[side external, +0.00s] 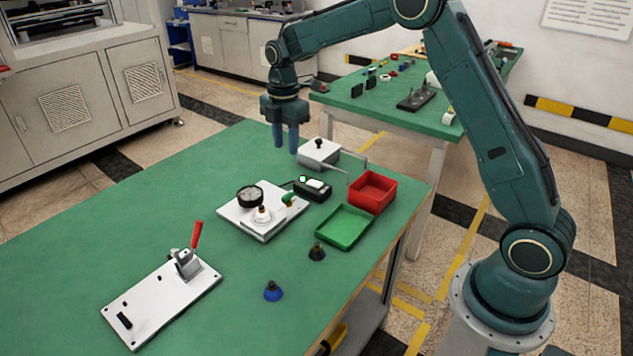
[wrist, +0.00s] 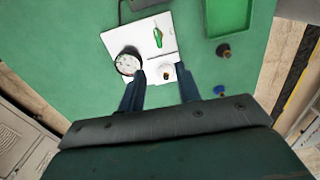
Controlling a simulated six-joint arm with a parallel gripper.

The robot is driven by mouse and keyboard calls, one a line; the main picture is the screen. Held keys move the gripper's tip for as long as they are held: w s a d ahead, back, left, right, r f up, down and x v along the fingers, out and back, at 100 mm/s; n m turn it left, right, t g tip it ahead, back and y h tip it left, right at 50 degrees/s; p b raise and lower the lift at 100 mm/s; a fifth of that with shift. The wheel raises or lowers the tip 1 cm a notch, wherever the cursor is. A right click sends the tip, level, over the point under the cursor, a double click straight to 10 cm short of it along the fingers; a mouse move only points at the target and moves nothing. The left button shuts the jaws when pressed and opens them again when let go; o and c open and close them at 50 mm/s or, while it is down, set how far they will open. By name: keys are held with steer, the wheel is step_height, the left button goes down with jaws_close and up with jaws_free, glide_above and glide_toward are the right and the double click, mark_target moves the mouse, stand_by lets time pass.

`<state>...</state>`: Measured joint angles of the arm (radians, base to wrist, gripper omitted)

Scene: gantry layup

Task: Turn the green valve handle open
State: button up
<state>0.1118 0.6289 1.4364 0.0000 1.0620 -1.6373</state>
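The green valve handle (side external: 289,198) sits on a small brass fitting at the right side of a white board (side external: 250,225) on the green table. In the wrist view the handle (wrist: 158,38) shows as a green lever near the board's far side, beyond my fingertips. A round gauge (side external: 250,196) and a white round fitting with a brown top (side external: 262,215) share the board. My gripper (side external: 286,143) hangs pointing down above the table, clear of the board and handle. In the wrist view its fingers (wrist: 161,75) are apart with nothing held between them.
A black box (side external: 313,190), a grey box (side external: 318,152), a red bin (side external: 372,191) and a green tray (side external: 345,227) stand around the board. A black knob (side external: 317,252) and blue knob (side external: 273,291) stand in front. A red-levered clamp plate (side external: 162,300) lies at lower left. The left tabletop is clear.

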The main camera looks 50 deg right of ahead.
mark_target(288, 194)
steer(key=shift+w+d+f+n, duration=0.15)
steer(key=shift+w+f+n, duration=0.2)
steer(key=shift+f, duration=0.3)
step_height(288, 194, down, 14)
steer(key=shift+r, duration=0.1)
stand_by(0.5)
steer(key=shift+c, duration=0.4)
jaws_close()
